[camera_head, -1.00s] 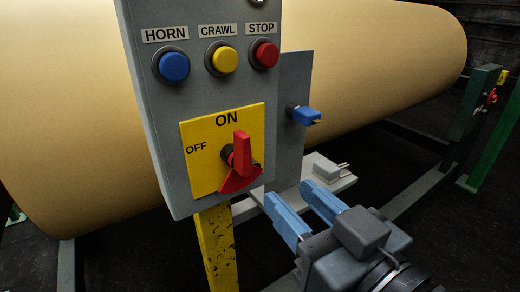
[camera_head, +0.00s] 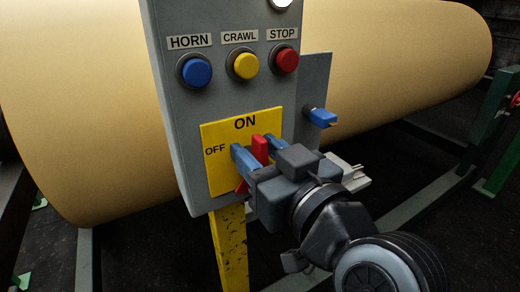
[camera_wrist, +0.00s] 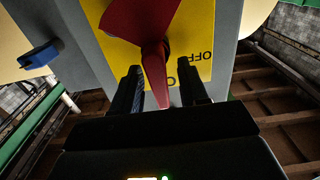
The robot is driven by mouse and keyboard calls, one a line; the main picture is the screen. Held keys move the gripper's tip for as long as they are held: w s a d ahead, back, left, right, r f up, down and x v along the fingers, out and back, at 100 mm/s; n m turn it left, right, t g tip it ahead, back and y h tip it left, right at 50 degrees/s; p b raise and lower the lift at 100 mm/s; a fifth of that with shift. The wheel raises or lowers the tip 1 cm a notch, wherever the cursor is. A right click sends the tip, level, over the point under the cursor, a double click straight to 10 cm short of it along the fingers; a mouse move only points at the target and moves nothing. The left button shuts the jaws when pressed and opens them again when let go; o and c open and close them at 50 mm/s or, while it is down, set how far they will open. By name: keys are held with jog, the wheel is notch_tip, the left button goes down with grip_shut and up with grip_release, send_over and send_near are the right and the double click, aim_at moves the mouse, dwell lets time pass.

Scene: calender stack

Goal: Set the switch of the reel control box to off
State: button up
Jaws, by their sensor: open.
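The grey reel control box (camera_head: 181,120) carries a yellow plate (camera_head: 218,178) marked ON at the top and OFF at the left. The red switch handle (camera_head: 260,149) stands nearly upright, its top toward ON. My gripper (camera_head: 254,146) is in front of the plate, open, with one blue finger on each side of the handle. In the wrist view the red handle (camera_wrist: 153,70) lies between the two dark fingers, with a visible gap on each side; contact cannot be made out. My gripper hides the handle's lower part and pivot in the head view.
HORN (camera_head: 195,71), CRAWL (camera_head: 243,64) and STOP (camera_head: 286,60) buttons sit above the plate. A blue lever (camera_head: 321,117) sticks out at the box's right. A large tan roll (camera_head: 90,100) is behind; a yellow post (camera_head: 230,245) is below.

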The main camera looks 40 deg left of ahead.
grip_shut()
dwell(0.3)
jog(key=shift+f+b, duration=0.1)
jog(key=shift+b, duration=0.3)
jog(key=n+b, duration=0.3)
jog(key=shift+s+f, duration=0.2)
jog(key=shift+s, duration=0.05)
jog(key=n+b, duration=0.5)
jog(key=s+f+n+b, duration=0.1)
jog(key=n+b, duration=0.4)
jog(key=a+f+n+b, duration=0.1)
jog(key=n+b, duration=0.3)
jog(key=b, duration=0.1)
jog(key=shift+s+n, duration=0.4)
